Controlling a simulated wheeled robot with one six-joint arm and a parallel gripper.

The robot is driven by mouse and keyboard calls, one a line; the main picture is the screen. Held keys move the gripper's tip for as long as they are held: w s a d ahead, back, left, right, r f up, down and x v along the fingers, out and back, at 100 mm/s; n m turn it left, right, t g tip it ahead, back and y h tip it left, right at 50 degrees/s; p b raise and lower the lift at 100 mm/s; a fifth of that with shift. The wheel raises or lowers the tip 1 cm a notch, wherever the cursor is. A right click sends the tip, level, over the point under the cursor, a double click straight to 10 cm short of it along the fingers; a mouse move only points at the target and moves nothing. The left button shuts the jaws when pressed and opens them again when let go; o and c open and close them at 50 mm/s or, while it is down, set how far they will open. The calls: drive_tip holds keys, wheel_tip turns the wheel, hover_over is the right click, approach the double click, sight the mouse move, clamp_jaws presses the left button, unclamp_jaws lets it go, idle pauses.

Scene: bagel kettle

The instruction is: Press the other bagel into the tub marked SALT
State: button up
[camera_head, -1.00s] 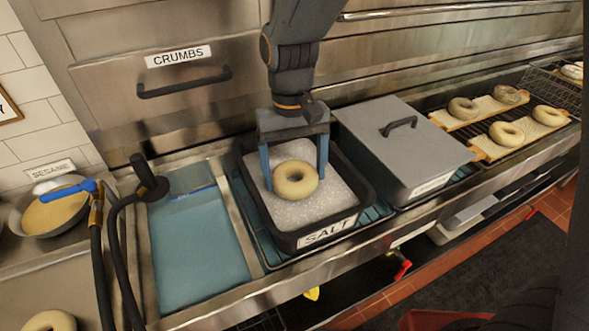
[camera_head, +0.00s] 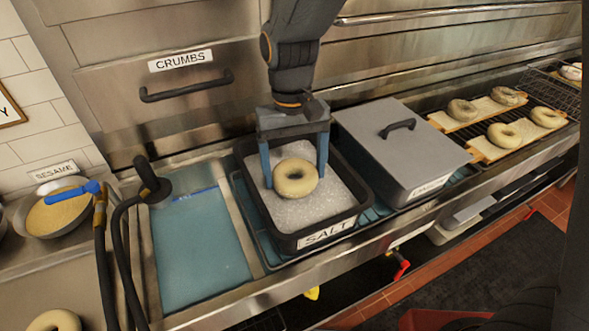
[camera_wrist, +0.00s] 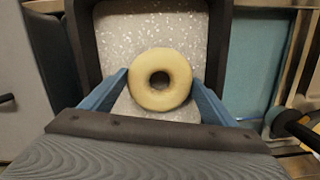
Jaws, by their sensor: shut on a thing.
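The black tub marked SALT (camera_head: 328,237) sits on the counter, filled with white coarse grains. It also shows in the wrist view (camera_wrist: 82,35). My gripper (camera_head: 295,178) points down inside the tub, its two blue fingers shut on the sides of a pale bagel (camera_head: 285,188). The bagel lies level at the salt's surface; I cannot tell how firmly it touches. In the wrist view the bagel (camera_wrist: 176,95) sits between the fingers. Another pale bagel (camera_head: 50,322) is partly cut off at the lower left corner.
A grey lidded box (camera_head: 390,145) stands right of the tub. Several bagels lie on boards (camera_head: 487,149) at the far right. A blue-floored basin (camera_head: 195,245) and a black hose (camera_head: 118,250) are to the left, beside a sesame bowl (camera_head: 60,217). A drawer marked CRUMBS (camera_head: 165,100) is behind.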

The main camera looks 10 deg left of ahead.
wheel_tip(320, 180, up, 9)
drive_tip(key=p, duration=0.7)
drive_tip(key=shift+s+f, duration=0.1)
idle(0.6)
